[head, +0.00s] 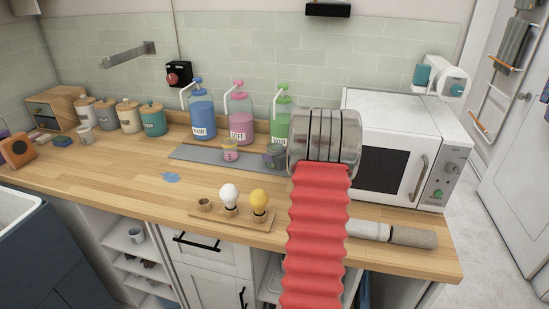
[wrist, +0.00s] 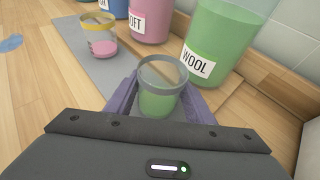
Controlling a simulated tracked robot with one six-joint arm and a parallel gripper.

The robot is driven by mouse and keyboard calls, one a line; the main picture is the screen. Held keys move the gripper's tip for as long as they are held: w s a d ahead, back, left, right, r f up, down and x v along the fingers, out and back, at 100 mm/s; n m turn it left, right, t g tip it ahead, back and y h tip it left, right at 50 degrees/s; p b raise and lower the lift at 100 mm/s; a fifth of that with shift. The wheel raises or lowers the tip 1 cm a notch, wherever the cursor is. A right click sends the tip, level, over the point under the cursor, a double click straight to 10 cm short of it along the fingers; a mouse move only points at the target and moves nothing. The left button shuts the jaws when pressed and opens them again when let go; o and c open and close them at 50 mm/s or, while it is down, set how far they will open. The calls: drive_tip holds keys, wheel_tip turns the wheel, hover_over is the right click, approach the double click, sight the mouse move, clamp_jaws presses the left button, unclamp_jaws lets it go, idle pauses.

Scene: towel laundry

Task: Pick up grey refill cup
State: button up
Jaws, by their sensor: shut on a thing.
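The grey refill cup (wrist: 160,72) is clear with a grey rim and green contents. In the wrist view it stands upright between the two purple-grey fingers of my gripper (wrist: 160,100), which is shut on it. The head view shows the cup (head: 275,152) and my gripper small and partly hidden behind my arm, in front of the green bottle. I cannot tell whether the cup's base touches the surface; its lower part is hidden.
A yellow-rimmed cup with pink contents (wrist: 101,38) stands on the grey mat (head: 190,153). Blue (head: 202,118), pink (head: 241,125) and green (wrist: 222,40) pump bottles stand behind. The microwave (head: 385,150) is to the right. A bulb board (head: 225,222) lies in front.

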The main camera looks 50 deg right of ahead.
wheel_tip(320, 180, up, 10)
idle(0.6)
idle(0.4)
drive_tip(key=w+a+f+n+y, duration=0.15)
drive_tip(key=w+a, duration=0.25)
drive_tip(key=a, duration=0.6)
drive_tip(key=w+a+f+n+y, duration=0.1)
drive_tip(key=w+a+n+y, duration=0.2)
drive_tip(key=a, duration=0.7)
drive_tip(key=w+a+f+n+y, duration=0.1)
drive_tip(key=w+a+n+y, duration=0.2)
drive_tip(key=a, duration=0.7)
drive_tip(key=shift+t+y, duration=0.3)
drive_tip(key=shift+y, duration=0.05)
drive_tip(key=a+f, duration=0.1)
drive_tip(key=a, duration=0.3)
drive_tip(key=a+f, duration=0.1)
drive_tip(key=a, duration=0.3)
drive_tip(key=a+f, duration=0.1)
drive_tip(key=a, duration=0.4)
drive_tip(key=shift+s, duration=0.2)
drive_tip(key=s+a+f, duration=0.2)
drive_tip(key=s+a, duration=0.2)
drive_tip(key=a, duration=0.5)
drive_tip(key=shift+a+f+y, duration=0.2)
drive_tip(key=shift+f+y, duration=0.2)
drive_tip(key=shift+s, duration=0.1)
